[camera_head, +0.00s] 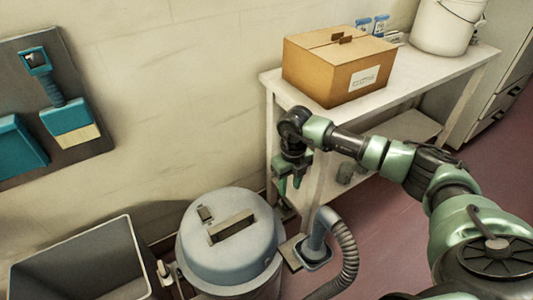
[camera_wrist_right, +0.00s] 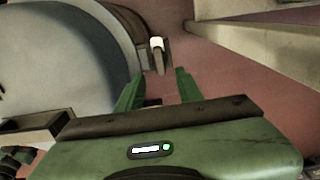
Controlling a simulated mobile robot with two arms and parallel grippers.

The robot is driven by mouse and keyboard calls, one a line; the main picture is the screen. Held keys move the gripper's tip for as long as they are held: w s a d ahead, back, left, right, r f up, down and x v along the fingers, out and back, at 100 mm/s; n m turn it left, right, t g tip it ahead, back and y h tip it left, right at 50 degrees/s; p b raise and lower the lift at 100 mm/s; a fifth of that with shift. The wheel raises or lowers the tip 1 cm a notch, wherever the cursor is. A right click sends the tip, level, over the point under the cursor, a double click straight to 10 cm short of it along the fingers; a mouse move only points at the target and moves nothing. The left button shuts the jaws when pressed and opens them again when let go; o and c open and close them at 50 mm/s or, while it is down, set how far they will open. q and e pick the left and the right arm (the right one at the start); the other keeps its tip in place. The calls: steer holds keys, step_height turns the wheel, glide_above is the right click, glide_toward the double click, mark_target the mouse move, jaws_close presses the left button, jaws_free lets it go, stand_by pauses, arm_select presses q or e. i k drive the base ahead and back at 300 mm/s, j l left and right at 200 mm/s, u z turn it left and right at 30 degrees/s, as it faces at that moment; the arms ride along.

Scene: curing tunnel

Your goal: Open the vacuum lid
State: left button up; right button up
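The vacuum is a round drum with a pale blue-grey domed lid (camera_head: 228,262) at the lower middle of the head view. The lid sits down on the drum and has a raised handle (camera_head: 231,227) on top. The lid also fills the left of the right wrist view (camera_wrist_right: 60,60). A small white-tipped part (camera_wrist_right: 157,43) stands at the drum's rim there, beyond my fingertips. My right gripper (camera_head: 291,184) points down above and right of the lid in the picture. Its green fingers (camera_wrist_right: 158,88) are apart with nothing between them. My left gripper is not in view.
A grey hose (camera_head: 347,255) curves up right of the drum. A grey open bin (camera_head: 70,252) stands to its left. A white table (camera_head: 425,75) bears a cardboard box (camera_head: 325,80) and a white bucket (camera_head: 438,28). A tool board hangs on the wall (camera_head: 35,45).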

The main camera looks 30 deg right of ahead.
mark_target(234, 252)
steer(key=k+l, duration=0.7)
steer(key=k, duration=0.2)
